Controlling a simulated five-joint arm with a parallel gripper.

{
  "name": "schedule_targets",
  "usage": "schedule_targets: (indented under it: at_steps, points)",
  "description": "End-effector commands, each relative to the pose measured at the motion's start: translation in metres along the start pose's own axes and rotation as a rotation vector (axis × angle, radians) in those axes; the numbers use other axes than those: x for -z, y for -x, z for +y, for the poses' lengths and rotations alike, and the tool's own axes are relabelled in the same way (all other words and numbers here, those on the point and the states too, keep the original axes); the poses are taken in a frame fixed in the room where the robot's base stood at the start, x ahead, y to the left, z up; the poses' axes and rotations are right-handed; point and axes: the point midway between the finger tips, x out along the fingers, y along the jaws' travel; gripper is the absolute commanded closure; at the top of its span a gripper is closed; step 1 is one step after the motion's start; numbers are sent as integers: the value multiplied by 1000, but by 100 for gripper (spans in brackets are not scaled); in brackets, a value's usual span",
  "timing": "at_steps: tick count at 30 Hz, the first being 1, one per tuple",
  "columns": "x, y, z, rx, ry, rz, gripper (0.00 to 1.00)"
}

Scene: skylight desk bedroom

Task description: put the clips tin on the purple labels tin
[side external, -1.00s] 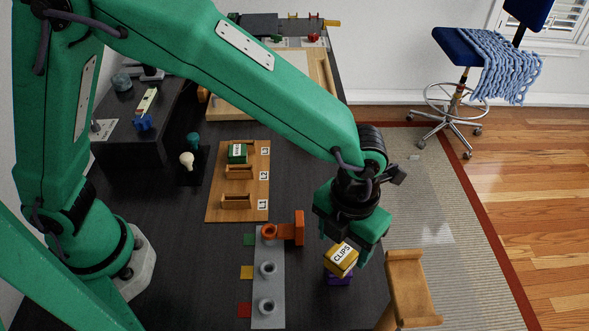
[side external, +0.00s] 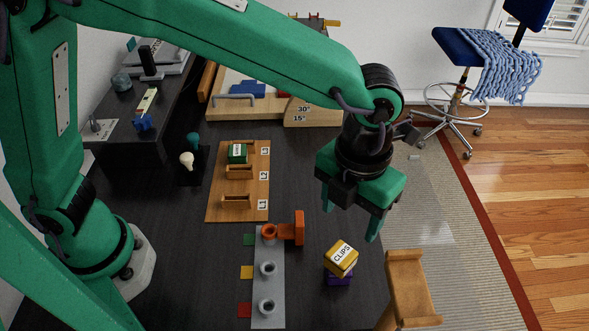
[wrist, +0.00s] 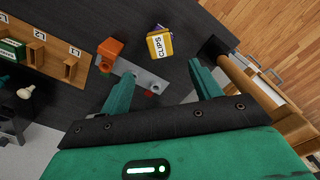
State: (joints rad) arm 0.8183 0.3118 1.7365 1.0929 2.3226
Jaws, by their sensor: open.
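The yellow clips tin (side external: 341,258), with a white CLIPS label, sits on top of the purple labels tin (side external: 338,279) on the dark desk. It looks slightly turned relative to the purple tin, which is mostly hidden beneath it. In the wrist view the clips tin (wrist: 160,44) lies beyond the fingertips, with a sliver of the purple tin (wrist: 158,27) behind it. My gripper (side external: 350,222) is open and empty, above the tins and apart from them. Its two green fingers also show spread in the wrist view (wrist: 160,78).
A grey strip with round posts (side external: 268,290) and an orange block (side external: 298,228) stand left of the tins. A wooden stand (side external: 408,285) is close on the right. A wooden rack (side external: 222,205) holding a green tin (side external: 238,153) lies farther back.

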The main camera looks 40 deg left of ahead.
Motion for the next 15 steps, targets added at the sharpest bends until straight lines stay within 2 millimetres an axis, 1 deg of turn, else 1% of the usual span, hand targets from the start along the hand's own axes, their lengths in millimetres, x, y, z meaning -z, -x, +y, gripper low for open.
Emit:
schedule_targets:
  at_steps: [9, 11, 15]
  points:
    - [-1, 1, 2, 2, 16, -2, 37]
    - [-2, 3, 6, 5, 40, -5, 37]
    - [-7, 13, 22, 21, 162, -18, 37]
